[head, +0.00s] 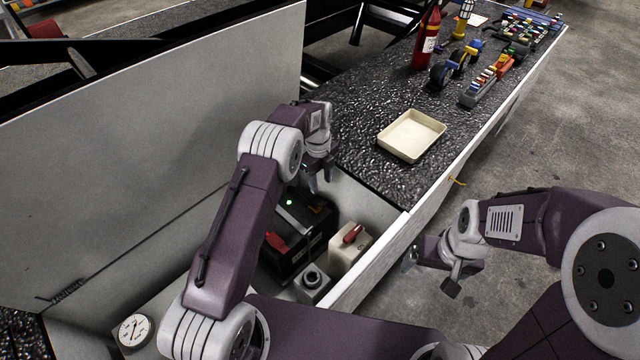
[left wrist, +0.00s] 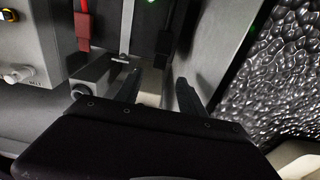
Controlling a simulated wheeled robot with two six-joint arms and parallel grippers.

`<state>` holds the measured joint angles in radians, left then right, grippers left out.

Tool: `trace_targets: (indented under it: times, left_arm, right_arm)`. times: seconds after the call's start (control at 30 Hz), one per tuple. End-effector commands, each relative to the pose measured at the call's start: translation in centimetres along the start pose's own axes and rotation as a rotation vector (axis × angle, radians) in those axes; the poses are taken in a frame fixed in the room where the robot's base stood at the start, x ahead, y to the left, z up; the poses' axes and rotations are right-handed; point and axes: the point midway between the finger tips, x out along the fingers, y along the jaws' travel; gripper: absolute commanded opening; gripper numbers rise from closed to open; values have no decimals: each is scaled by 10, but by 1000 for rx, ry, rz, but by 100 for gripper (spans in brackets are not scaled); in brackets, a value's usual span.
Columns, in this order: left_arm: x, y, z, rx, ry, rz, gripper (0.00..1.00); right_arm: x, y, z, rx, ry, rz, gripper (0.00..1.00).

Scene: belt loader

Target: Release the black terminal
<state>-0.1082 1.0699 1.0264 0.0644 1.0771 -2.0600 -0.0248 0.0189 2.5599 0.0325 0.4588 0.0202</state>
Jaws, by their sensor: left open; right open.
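My left gripper (head: 319,183) is open above the compartment, over the far end of the black battery (head: 312,222) with a green light. In the left wrist view its two dark fingers (left wrist: 160,92) are apart with nothing visible between them. A dark strap-like piece (left wrist: 165,38), possibly the black terminal's lead, hangs just beyond the fingers, apart from them as far as I can tell. A red terminal lead (left wrist: 83,25) shows to its left. The black terminal is not clearly visible in the head view. My right gripper (head: 428,268) is open and empty, outside the compartment.
A white box with a red switch (head: 350,238) and a grey box with a round knob (head: 313,280) stand in the compartment. A cream tray (head: 411,157) lies on the black textured top. A raised grey panel (head: 150,130) stands on the left. A gauge (head: 134,331) is at lower left.

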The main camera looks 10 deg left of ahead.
Motion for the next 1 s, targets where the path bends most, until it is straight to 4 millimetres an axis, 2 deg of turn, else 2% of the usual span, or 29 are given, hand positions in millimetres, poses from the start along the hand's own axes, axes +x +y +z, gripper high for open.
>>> trace_targets:
  times: [0.03, 0.1, 0.3, 0.6, 0.7, 0.83, 1.0]
  left_arm:
    - [4, 0, -10, 7, -27, 3, 47]
    - [6, 0, -15, 7, -57, -1, 47]
    - [13, 0, -15, 4, -65, -1, 47]
    - [73, 1, -12, 4, -64, 0, 47]
    - [87, 0, -10, 5, -64, -1, 47]
    - [96, 0, -10, 5, -65, -2, 47]
    - [97, 0, -10, 5, -65, -3, 47]
  right_arm:
    - [5, 0, 0, 0, 0, 0, 91]
    - [6, 0, 1, 0, 0, 0, 91]
    - [6, 0, 1, 0, 0, 0, 91]
    - [11, 0, 1, 0, 0, 0, 91]
    - [12, 0, 1, 0, 0, 0, 91]
    - [13, 0, 1, 0, 0, 0, 91]
    - [12, 0, 1, 0, 0, 0, 91]
